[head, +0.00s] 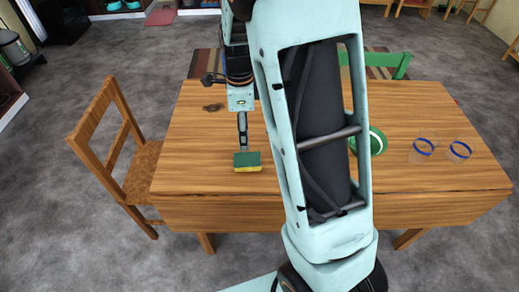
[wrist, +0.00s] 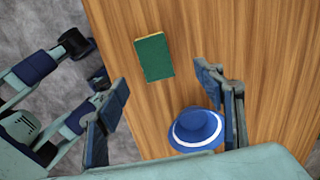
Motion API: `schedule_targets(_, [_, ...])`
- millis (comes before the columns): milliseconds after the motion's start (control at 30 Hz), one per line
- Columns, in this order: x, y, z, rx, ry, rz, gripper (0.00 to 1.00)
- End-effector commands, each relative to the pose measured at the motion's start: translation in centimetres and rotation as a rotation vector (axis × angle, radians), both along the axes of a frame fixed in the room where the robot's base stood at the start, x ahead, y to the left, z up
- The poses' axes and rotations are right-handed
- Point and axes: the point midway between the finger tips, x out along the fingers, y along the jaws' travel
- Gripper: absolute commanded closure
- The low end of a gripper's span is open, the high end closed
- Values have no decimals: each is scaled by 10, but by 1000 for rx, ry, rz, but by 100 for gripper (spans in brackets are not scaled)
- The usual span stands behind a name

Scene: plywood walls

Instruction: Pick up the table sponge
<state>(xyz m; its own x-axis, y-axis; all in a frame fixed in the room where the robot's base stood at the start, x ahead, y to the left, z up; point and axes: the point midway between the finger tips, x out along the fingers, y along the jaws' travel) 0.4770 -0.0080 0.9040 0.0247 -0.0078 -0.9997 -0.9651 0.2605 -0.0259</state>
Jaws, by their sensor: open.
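The sponge (head: 247,162), green on top with a yellow layer below, lies on the wooden table (head: 190,150) near its front edge, left of my arm. In the wrist view the sponge (wrist: 154,58) shows its green face, beyond the fingertips and between their lines. My gripper (head: 243,143) points down close to the sponge in the head view; the exact gap cannot be told.
A blue hat-like object (wrist: 197,128) with a white band sits near the right finger. A green round dish (head: 377,141) is partly behind my arm. Two clear glasses (head: 423,149) with blue bands stand at the right. A wooden chair (head: 112,140) is at the left.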

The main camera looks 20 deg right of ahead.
Motion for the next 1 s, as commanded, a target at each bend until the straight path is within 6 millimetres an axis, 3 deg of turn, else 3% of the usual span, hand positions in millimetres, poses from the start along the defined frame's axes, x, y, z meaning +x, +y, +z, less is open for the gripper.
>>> schedule_targets(200, [-5,10,-24,9,30,18,38])
schedule_targets(400, [-5,10,-56,9,31,19,38])
schedule_targets(667, [-7,9,-77,8,29,19,38])
schedule_targets(1000, [-13,6,-121,8,28,19,38])
